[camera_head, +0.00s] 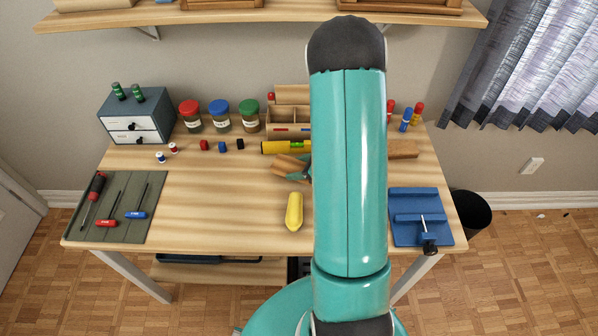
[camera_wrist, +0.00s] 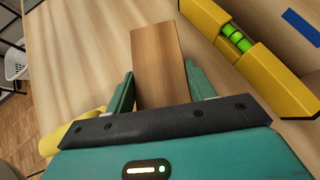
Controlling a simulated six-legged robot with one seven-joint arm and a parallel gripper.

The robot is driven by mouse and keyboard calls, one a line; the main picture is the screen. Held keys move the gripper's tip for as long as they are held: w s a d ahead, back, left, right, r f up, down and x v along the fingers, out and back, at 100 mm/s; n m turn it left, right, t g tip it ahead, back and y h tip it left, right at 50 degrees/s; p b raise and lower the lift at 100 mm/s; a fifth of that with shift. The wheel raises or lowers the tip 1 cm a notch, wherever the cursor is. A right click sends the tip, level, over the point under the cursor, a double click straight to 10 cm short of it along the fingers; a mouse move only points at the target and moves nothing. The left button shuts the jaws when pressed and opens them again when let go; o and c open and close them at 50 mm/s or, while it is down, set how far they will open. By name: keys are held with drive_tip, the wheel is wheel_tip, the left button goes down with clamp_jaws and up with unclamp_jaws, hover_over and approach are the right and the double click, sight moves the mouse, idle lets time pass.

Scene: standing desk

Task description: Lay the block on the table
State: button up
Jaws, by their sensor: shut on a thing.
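A brown wooden block (camera_wrist: 157,58) is between the two teal fingers of my gripper (camera_wrist: 160,84) in the wrist view, and the gripper is shut on it. The block points away from the palm, its broad face toward the camera. In the head view the block (camera_head: 289,166) shows near the middle of the table (camera_head: 220,190), at the left of my arm. My gripper (camera_head: 306,168) is mostly hidden there behind my arm. I cannot tell whether the block touches the table top.
A yellow spirit level (camera_head: 284,147) lies just behind the block. A yellow rounded object (camera_head: 294,211) lies in front. A tool mat (camera_head: 115,207) is at left, a blue vise-like fixture (camera_head: 420,217) at right. Jars and an organizer (camera_head: 287,118) line the back. The left-centre is clear.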

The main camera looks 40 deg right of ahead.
drive_tip(key=shift+f, duration=1.1)
drive_tip(key=shift+f, duration=0.1)
drive_tip(key=o, duration=1.1)
drive_tip(key=shift+c, duration=0.2)
